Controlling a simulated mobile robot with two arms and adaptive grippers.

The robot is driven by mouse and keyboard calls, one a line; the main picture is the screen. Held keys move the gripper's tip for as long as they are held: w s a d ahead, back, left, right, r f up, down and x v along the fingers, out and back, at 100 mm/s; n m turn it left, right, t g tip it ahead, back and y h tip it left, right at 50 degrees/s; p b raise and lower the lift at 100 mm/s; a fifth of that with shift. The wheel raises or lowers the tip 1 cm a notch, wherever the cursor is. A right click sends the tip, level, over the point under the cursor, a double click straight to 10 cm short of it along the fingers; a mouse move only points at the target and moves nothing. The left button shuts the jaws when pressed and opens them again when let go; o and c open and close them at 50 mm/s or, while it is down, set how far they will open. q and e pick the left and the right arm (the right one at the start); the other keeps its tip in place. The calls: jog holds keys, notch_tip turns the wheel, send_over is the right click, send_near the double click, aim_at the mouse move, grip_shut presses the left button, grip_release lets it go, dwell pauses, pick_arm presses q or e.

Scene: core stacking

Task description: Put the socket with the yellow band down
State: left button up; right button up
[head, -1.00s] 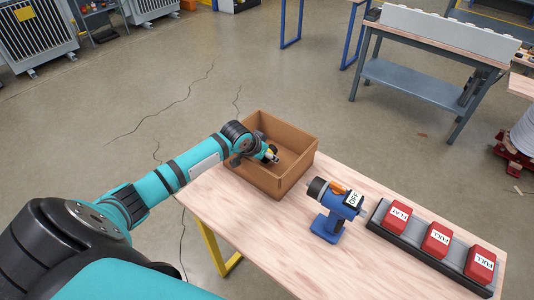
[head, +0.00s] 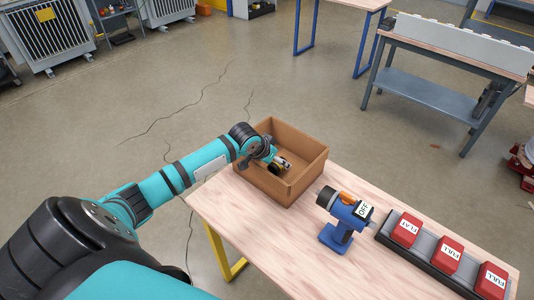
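My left arm reaches in from the left, and its gripper (head: 278,161) is inside the open cardboard box (head: 310,166) on the table. A small, shiny piece with a yellow part, seemingly the socket with the yellow band (head: 275,168), is at the fingertips, low in the box. It is too small to tell whether the fingers grip it or it rests on the box floor. My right gripper is not in view.
A blue drill (head: 343,220) marked OFF stands right of the box. A grey rack (head: 425,247) with red blocks (head: 447,254) labelled FLAT and FULL lies farther right. The wooden table (head: 270,235) is clear in front of the box.

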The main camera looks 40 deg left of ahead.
pick_arm(q)
jog(key=v, duration=1)
jog(key=shift+s+r, duration=0.2)
jog(key=shift+r, duration=0.05)
dwell(0.4)
